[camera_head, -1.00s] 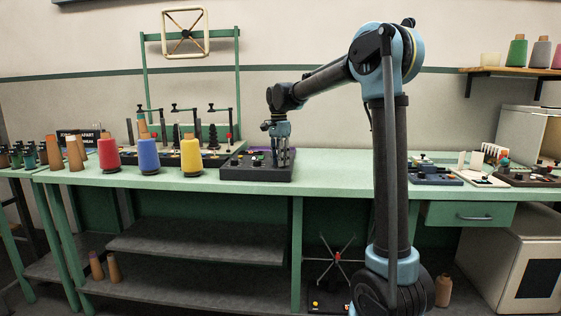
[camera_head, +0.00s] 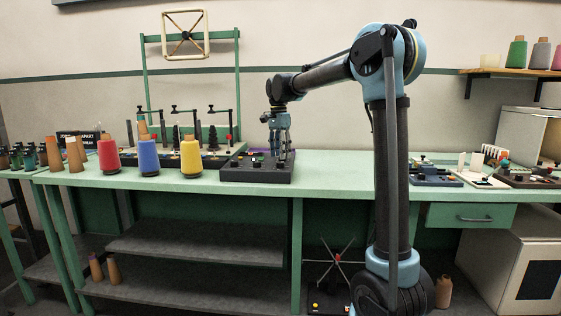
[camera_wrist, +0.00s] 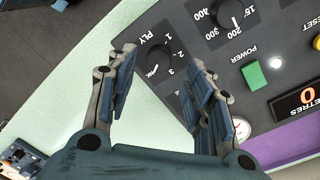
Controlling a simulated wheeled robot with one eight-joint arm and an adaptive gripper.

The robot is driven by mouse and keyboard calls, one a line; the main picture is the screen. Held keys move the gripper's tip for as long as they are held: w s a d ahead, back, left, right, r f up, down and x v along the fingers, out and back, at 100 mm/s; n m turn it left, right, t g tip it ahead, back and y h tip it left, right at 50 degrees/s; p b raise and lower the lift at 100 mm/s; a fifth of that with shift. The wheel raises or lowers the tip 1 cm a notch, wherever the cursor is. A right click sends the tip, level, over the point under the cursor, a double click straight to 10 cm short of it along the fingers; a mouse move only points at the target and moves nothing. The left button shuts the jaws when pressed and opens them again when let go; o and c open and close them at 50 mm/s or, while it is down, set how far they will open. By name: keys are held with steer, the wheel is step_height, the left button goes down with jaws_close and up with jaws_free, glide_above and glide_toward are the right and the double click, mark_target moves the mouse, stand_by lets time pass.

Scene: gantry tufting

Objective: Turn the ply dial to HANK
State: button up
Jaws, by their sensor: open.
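The ply dial (camera_wrist: 158,55) is a round black knob on a dark control panel (camera_wrist: 185,27). Beside it are the word PLY and numbers, with 1, 2 and 3 legible. A small white mark shows at the knob's lower edge. I cannot read the word HANK; part of the scale is behind my fingers. My gripper (camera_wrist: 163,60) is open and empty, with its fingers on either side of the dial in the wrist view. I cannot tell whether they touch it. In the head view my gripper (camera_head: 281,155) is over the control box (camera_head: 245,176).
A second dial (camera_wrist: 231,17) marked in hundreds, a green POWER button (camera_wrist: 254,76) and an orange METRES display (camera_wrist: 298,103) share the panel. Red (camera_head: 108,157), blue (camera_head: 148,156) and yellow (camera_head: 191,157) yarn cones stand left of the box.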

step_height(320, 180, up, 8)
steer(key=shift+w+a+r, duration=0.15)
steer(key=shift+w, duration=0.15)
stand_by(0.3)
steer(key=s+d+f+n+t, duration=0.15)
steer(key=s+d+f, duration=0.25)
steer(key=s+d, duration=0.5)
steer(key=s+d+f+n, duration=0.3)
steer(key=s+d+f, duration=0.3)
steer(key=d, duration=0.5)
steer(key=s+d+f+n, duration=0.2)
steer(key=s+d+f, duration=0.3)
steer(key=s+f, duration=0.6)
steer(key=s+d+f+n+t, duration=0.1)
steer(key=s+d+f+n, duration=0.2)
steer(key=s+f, duration=0.8)
steer(key=shift+d+n, duration=0.35)
steer(key=shift+d, duration=0.65)
steer(key=shift+w+f, duration=0.2)
steer(key=shift+w, duration=0.3)
